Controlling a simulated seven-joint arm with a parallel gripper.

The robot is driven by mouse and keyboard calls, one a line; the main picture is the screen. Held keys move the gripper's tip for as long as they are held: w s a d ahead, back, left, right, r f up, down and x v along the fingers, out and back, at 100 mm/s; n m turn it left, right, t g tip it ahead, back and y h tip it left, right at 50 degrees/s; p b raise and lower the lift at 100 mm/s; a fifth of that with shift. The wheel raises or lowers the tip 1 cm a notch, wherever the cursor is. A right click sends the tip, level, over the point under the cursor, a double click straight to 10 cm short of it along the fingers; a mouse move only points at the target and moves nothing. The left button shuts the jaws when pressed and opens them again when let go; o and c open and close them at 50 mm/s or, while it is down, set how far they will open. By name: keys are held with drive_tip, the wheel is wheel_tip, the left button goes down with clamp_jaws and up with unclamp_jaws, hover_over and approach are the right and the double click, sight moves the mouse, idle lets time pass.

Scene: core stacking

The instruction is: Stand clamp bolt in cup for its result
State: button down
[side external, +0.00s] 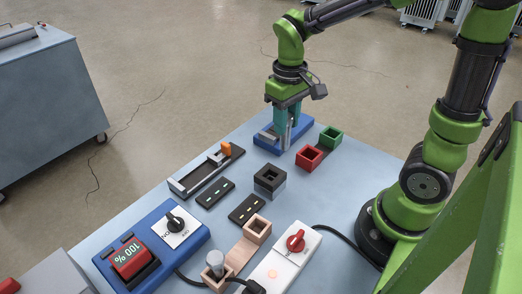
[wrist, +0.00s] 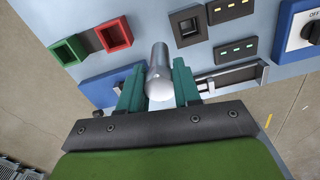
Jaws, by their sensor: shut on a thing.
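My gripper (side external: 287,125) is shut on the clamp bolt, a smooth silver cylinder (wrist: 159,72) that points away from the wrist between the two teal fingers. In the side view the gripper is low over a blue block (side external: 266,138) at the table's far edge. Whether the bolt touches the block is hidden. A green square cup (side external: 331,135) and a red square cup (side external: 309,157) stand to the right of it, both looking empty; the wrist view also shows the green cup (wrist: 68,50) and the red cup (wrist: 114,34).
A black square socket (side external: 270,178) stands mid-table beside two dark light strips (side external: 215,192). A slide fixture (side external: 205,172) with an orange block lies left. Nearer are a beige holder (side external: 241,255), a blue switch box (side external: 150,245) with a red 100% display, and a white red-knob box (side external: 285,262).

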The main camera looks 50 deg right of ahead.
drive_tip(key=s+d+f, duration=0.1)
drive_tip(key=s+d, duration=0.2)
drive_tip(key=d, duration=0.6)
drive_tip(key=shift+n, duration=0.5)
drive_tip(key=f, duration=0.8)
drive_tip(key=shift+a+f, duration=0.15)
drive_tip(key=shift+a, duration=0.1)
drive_tip(key=c, duration=0.8)
unclamp_jaws()
drive_tip(key=shift+f, duration=0.15)
